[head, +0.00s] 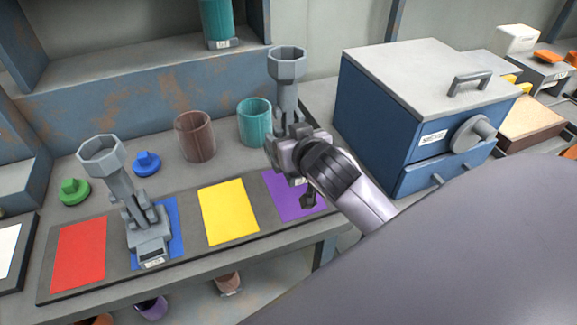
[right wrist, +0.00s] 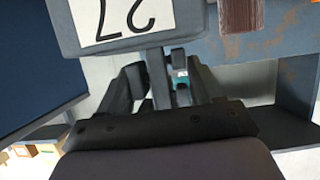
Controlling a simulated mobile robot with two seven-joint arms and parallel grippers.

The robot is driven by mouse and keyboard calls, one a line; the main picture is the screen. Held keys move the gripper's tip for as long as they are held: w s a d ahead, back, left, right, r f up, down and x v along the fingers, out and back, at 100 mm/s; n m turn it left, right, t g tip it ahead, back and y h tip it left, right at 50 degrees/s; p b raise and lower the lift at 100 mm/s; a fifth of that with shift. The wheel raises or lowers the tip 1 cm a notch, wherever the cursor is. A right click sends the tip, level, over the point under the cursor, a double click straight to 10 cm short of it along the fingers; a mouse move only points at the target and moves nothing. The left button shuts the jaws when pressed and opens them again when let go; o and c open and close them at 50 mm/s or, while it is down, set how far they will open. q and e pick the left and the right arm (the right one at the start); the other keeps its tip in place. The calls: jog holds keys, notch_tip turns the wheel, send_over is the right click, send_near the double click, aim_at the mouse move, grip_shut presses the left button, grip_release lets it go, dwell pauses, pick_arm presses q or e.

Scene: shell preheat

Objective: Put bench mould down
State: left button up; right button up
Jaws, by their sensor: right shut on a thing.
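My right gripper (head: 300,148) is shut on a grey bench mould (head: 287,66), gripping it below its eight-sided cup. The mould looks upright, in front of the purple patch (head: 286,205). My gripper hides most of its lower part, and I cannot tell whether it touches the bench. In the right wrist view, a grey plate of the mould with a "27" label (right wrist: 125,22) shows beyond my gripper fingers (right wrist: 165,88). A second, similar grey mould (head: 148,248) stands on the blue patch at the left. My left gripper is not in view.
Red (head: 79,255) and yellow (head: 228,213) patches on the dark strip are bare. Behind stand a brown cup (head: 195,137), a teal cup (head: 254,122), a blue knob (head: 147,163) and a green knob (head: 73,191). A blue oven (head: 385,115) stands close at the right.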

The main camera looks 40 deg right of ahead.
aim_at(303, 177)
jog(key=shift+f+b, duration=0.5)
jog(key=shift+f, duration=3)
jog(key=shift+f, duration=0.1)
jog(key=o, duration=1.5)
jog(key=shift+f, duration=0.15)
jog(key=shift+c, duration=0.2)
jog(key=shift+r, duration=0.2)
jog(key=v, duration=1.2)
